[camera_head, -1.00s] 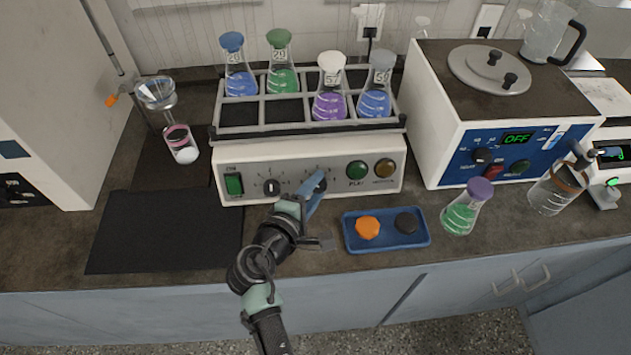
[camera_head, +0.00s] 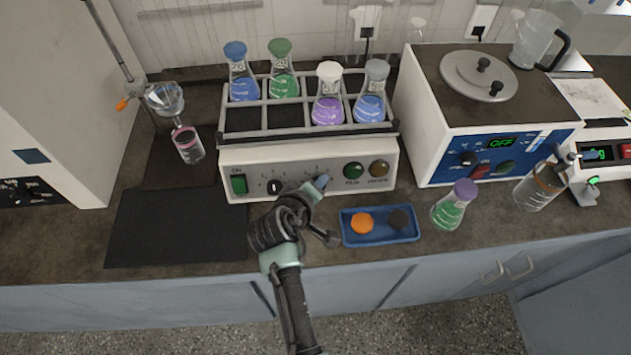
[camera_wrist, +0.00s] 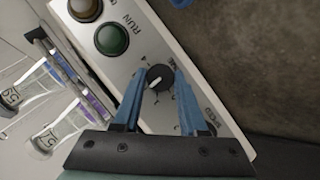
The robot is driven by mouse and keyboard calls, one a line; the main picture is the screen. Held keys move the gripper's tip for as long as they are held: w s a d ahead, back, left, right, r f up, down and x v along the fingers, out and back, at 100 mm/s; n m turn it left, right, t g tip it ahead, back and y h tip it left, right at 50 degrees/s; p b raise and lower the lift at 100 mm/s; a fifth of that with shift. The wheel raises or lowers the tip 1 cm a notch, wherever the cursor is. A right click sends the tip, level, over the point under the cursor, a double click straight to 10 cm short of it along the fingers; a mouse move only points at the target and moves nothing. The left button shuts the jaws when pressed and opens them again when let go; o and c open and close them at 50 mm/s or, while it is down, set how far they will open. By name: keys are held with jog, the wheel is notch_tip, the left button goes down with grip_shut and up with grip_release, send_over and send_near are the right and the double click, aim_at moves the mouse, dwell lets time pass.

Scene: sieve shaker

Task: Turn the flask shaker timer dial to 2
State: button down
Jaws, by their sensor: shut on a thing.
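The flask shaker (camera_head: 330,150) is a white box with a flask rack on top and a front panel. Its timer dial (camera_wrist: 160,77) is a black round knob with a white pointer mark, between my two blue fingers in the wrist view. My gripper (camera_wrist: 160,74) is shut on the dial, one finger on each side. In the head view my gripper (camera_head: 319,184) hides most of this dial.
A green switch (camera_head: 239,185) is at the panel's left. A green RUN button (camera_wrist: 111,39) and an amber button (camera_wrist: 85,8) sit beside the timer dial. A blue tray (camera_head: 380,236) with orange and black pieces lies in front. Several flasks stand in the rack.

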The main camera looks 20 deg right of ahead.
dwell(0.4)
jog(key=shift+c, duration=2.2)
grip_release()
jog(key=v, duration=1.3)
jog(key=shift+p, duration=0.35)
jog(key=shift+d, duration=0.1)
